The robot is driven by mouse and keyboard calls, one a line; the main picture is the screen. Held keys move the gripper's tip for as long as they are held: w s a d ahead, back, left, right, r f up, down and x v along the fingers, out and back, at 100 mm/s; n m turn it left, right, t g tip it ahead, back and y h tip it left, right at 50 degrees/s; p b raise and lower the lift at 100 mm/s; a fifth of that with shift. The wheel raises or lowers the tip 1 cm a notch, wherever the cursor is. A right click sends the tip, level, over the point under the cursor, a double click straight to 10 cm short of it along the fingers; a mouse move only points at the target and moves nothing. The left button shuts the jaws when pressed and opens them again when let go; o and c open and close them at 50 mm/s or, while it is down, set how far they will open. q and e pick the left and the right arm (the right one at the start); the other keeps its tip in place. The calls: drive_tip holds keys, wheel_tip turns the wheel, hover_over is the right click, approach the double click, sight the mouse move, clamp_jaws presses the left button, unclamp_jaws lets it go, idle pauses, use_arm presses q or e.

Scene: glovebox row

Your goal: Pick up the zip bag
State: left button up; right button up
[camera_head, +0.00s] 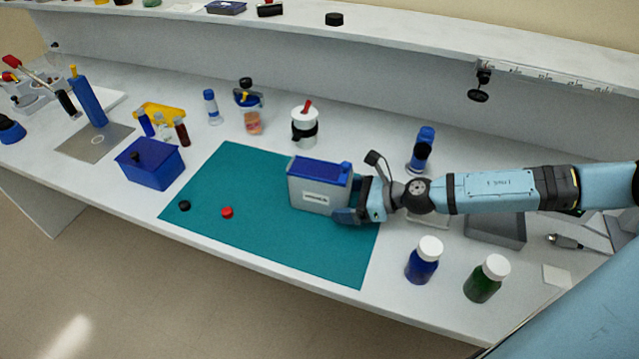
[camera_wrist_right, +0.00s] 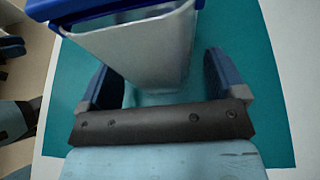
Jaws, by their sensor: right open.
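The zip bag (camera_head: 318,197) looks like a pale, boxy, upright pouch with a blue top and a small label on its front. It stands on the teal mat (camera_head: 240,180), right of the mat's middle. My right gripper (camera_head: 352,203) is at its right end, low near the mat, and is open.
A blue bottle (camera_head: 423,262) and a green bottle (camera_head: 485,280) stand right of the mat. A blue box (camera_head: 150,165) is at left. A red cap (camera_head: 227,212) and black cap (camera_head: 184,205) lie on the mat. A white jar (camera_head: 304,130) stands behind. The mat's front is clear.

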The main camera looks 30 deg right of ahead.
drive_tip(key=shift+w+a+f, duration=0.15)
drive_tip(key=shift+w+a, duration=0.05)
drive_tip(key=shift+c, duration=0.2)
drive_tip(key=c, duration=1)
drive_tip(key=shift+c, duration=0.2)
